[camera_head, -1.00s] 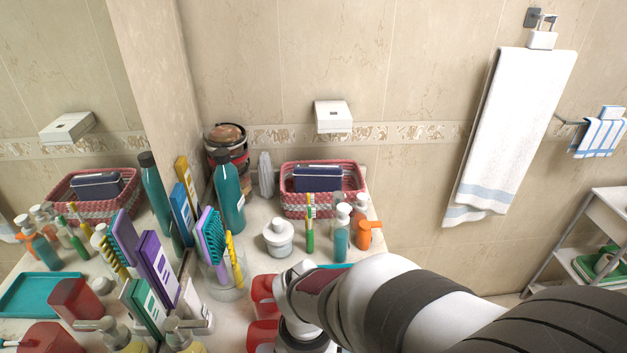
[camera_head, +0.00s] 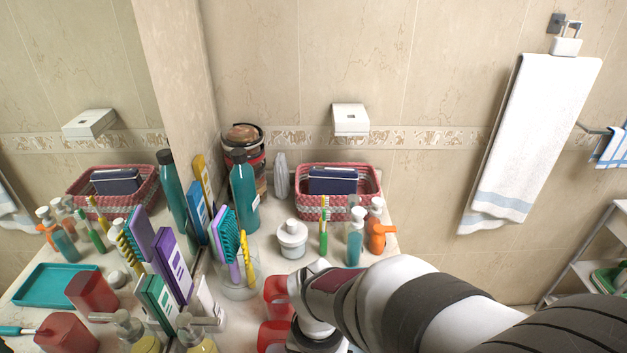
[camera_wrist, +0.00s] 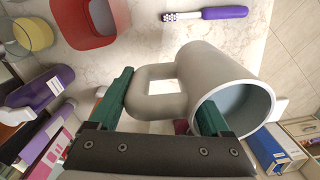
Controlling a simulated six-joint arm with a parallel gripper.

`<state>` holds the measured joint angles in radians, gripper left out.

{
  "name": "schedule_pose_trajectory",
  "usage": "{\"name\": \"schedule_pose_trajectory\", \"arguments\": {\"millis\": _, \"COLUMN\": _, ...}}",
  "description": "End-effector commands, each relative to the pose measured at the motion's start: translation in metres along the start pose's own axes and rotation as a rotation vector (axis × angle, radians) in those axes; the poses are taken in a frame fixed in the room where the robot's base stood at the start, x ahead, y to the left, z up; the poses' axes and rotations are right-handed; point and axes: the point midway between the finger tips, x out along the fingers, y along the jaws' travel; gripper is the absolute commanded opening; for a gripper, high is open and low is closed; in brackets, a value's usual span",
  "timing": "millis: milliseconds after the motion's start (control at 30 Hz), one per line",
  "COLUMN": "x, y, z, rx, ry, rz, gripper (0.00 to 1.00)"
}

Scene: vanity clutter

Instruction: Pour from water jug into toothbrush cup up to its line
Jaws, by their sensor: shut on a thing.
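A grey jug (camera_wrist: 197,75) with a thick loop handle fills the middle of the wrist view. Its round mouth faces the lower right of that picture and shows a pale blue-grey inside; I cannot make out a water level. My gripper (camera_wrist: 165,92) is shut on the jug's handle, with dark green fingers on either side. A red cup (camera_wrist: 88,25) stands on the counter beyond the jug, apart from it. In the head view two red cups (camera_head: 275,297) (camera_head: 274,337) stand left of my wrist; I cannot tell which is the toothbrush cup. My arm hides the jug there, and no fill line shows.
A clear glass of brushes (camera_head: 238,284), a white jar (camera_head: 292,239), a teal bottle (camera_head: 244,195), pump bottles (camera_head: 356,237) and a pink basket (camera_head: 340,206) crowd the counter. A purple toothbrush (camera_wrist: 222,13) lies loose. A mirror is on the left.

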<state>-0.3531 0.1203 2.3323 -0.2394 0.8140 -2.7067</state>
Motion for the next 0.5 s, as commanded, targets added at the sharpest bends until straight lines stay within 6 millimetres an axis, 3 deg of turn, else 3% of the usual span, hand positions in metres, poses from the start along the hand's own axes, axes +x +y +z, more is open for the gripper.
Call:
{"name": "schedule_pose_trajectory", "arguments": {"millis": 267, "x": -0.004, "y": 0.006, "z": 0.021, "rx": 0.372, "ry": 0.001, "rz": 0.002, "gripper": 0.00}}
{"name": "schedule_pose_trajectory", "arguments": {"millis": 500, "x": -0.009, "y": 0.013, "z": 0.046, "rx": 0.837, "ry": 0.004, "rz": 0.006, "gripper": 0.00}}
